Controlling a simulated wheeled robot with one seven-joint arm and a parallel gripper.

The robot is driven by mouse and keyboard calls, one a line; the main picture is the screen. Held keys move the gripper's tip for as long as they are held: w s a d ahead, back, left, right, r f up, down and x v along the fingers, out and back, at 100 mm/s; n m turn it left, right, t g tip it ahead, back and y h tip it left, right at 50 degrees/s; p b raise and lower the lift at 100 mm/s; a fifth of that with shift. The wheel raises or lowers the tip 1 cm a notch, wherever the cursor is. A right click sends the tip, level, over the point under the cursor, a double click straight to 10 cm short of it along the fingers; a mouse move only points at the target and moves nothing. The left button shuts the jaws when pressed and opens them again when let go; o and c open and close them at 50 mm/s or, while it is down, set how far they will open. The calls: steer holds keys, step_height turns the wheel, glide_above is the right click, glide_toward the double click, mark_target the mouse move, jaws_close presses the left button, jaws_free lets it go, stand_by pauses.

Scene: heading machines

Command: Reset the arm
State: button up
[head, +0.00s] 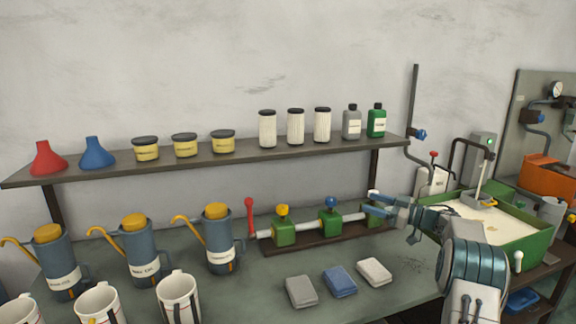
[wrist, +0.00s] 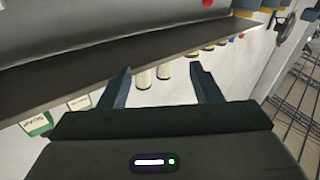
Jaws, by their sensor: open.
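My gripper (head: 378,203) is open, its two blue-grey fingers pointing left over the right end of the pipe rail with green valve blocks (head: 284,232). In the wrist view my gripper (wrist: 163,84) has its fingers spread, with nothing held between them. White ribbed cylinders (wrist: 143,79) and the shelf (wrist: 95,68) show beyond the fingers in the tilted wrist view. My arm reaches in from the lower right of the head view.
The wall shelf (head: 240,155) carries funnels, tins, white cylinders and two bottles. Blue-grey oil cans (head: 137,262) and white mugs (head: 180,300) stand at left. Three folded cloths (head: 339,281) lie on the bench. A green tray machine (head: 500,222) stands right of my arm.

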step_height(320, 180, up, 7)
steer(key=w+a+m+t+h, duration=0.2)
steer(key=m+t+h, duration=0.1)
steer(key=t, duration=0.1)
steer(key=s+r+m+t+h, duration=0.3)
steer(key=s+r+m+h, duration=0.4)
steer(key=h, duration=0.5)
steer(key=s+a+f+m+g, duration=0.1)
steer(key=s+a+f+g, duration=0.2)
steer(key=s, duration=1.1)
steer(key=s+a+f+m+g, duration=0.1)
steer(key=s+a+f+g, duration=0.2)
steer(key=s, duration=1.1)
steer(key=s+a+f+m+g, duration=0.1)
steer(key=s+a+f+g, duration=0.2)
steer(key=s+f+g, duration=0.4)
steer(key=s+f, duration=0.6)
steer(key=s, duration=0.2)
steer(key=shift+a+g+h, duration=0.3)
steer(key=shift+g+h, duration=0.1)
